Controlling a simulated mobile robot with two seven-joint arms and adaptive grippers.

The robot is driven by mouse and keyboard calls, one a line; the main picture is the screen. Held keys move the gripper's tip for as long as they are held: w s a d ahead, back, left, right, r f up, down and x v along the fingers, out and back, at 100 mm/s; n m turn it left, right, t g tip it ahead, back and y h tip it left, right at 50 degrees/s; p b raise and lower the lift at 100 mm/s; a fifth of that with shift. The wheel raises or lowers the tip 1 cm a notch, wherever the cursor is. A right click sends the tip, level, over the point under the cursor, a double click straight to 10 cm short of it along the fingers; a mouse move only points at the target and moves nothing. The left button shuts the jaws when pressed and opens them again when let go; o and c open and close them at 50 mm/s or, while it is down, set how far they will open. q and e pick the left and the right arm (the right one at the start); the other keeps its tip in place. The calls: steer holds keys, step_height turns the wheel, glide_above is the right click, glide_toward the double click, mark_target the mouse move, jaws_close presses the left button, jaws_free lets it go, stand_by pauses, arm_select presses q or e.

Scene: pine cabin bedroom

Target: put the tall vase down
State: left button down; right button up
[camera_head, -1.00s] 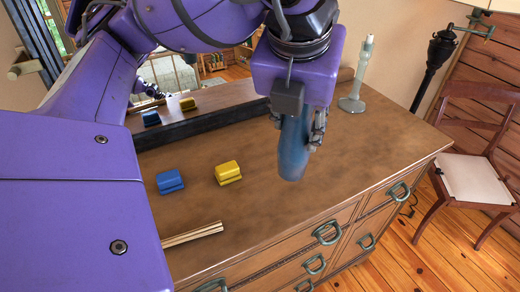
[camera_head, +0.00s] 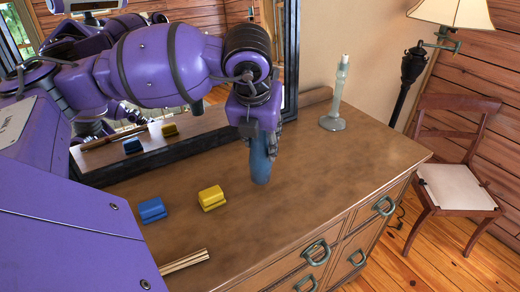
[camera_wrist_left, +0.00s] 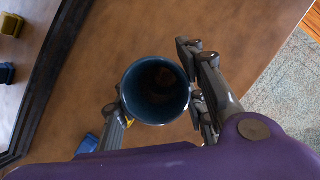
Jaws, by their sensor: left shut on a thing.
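The tall vase is a blue, round, open-topped vessel (camera_head: 260,167) over the brown wooden dresser top (camera_head: 310,165). My left gripper (camera_head: 262,143) is shut on it and holds it upright, pointing down from above. The gripper hides its upper part in the head view. In the left wrist view I look down into the vase's round mouth (camera_wrist_left: 155,92), with one finger of the left gripper (camera_wrist_left: 160,115) on each side. Its base appears at or just above the dresser top; I cannot tell if it touches. My right gripper is not in view.
A yellow box (camera_head: 211,197) and a blue box (camera_head: 151,210) sit left of the vase. A pale candlestick (camera_head: 335,105) stands at the back right. A dark-framed mirror (camera_head: 290,55) stands behind. The dresser top right of the vase is clear.

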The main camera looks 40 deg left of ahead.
mark_target(260, 151)
arm_select(q)
steer(key=shift+w+a+f, duration=0.15)
steer(key=shift+f, duration=1.5)
steer(key=shift+f, duration=0.25)
steer(key=c, duration=1.1)
jaws_free()
steer(key=shift+r, duration=0.15)
steer(key=shift+r, duration=0.3)
steer(key=v, duration=1.1)
steer(key=shift+r, duration=0.3)
